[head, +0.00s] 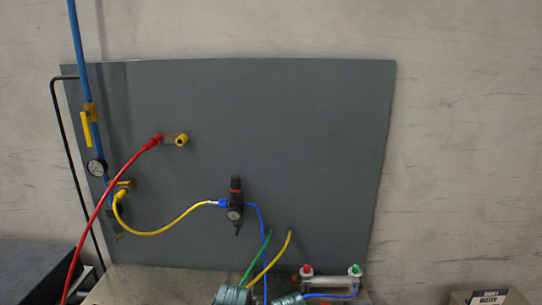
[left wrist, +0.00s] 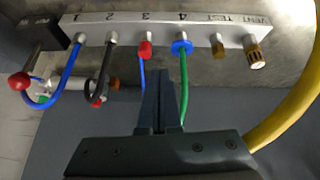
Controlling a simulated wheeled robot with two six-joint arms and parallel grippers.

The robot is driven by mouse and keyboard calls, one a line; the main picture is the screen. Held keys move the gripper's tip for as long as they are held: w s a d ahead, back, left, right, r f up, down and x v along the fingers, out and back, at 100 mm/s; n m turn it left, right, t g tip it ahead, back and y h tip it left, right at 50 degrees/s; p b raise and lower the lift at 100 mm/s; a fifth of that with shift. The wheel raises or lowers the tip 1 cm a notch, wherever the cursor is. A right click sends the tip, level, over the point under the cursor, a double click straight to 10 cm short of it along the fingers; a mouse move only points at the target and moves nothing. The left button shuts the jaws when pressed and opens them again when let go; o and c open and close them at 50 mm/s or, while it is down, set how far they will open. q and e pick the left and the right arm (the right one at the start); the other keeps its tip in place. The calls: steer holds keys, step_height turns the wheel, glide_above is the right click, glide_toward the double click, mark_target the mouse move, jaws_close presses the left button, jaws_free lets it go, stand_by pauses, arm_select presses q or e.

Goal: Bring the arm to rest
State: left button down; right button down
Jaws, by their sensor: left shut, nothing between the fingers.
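My left gripper (left wrist: 160,76) shows in the left wrist view. Its dark fingers are together with nothing between them, pointing up toward a pale manifold bar (left wrist: 205,30). The bar is marked 1, 2, 3, 4, TEST and a last port that seems to read VENT. The fingertips appear just below the bar, between the blue hose under the red fitting (left wrist: 145,50) and the green hose (left wrist: 184,100) under the blue fitting (left wrist: 182,47). I cannot tell whether they touch either hose. Neither gripper can be made out in the head view.
A grey panel (head: 300,130) carries a blue pipe (head: 78,45), a gauge (head: 97,167) and a regulator (head: 236,200). A red hose (head: 95,220) and a yellow hose (head: 165,231) hang there. A thick yellow hose (left wrist: 300,100) curves right of my left gripper.

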arm_select(q)
steer(key=s+f+m+g, duration=0.1)
steer(key=s+g, duration=0.1)
steer(key=s, duration=0.3)
steer(key=s+d+f+m+g+y, duration=0.1)
steer(key=s+m+g, duration=0.1)
steer(key=s, duration=0.3)
steer(key=s+f+m+g+y, duration=0.1)
steer(key=s+g, duration=0.2)
steer(key=s, duration=0.2)
steer(key=shift+d+f, duration=0.15)
steer(key=shift+f, duration=0.05)
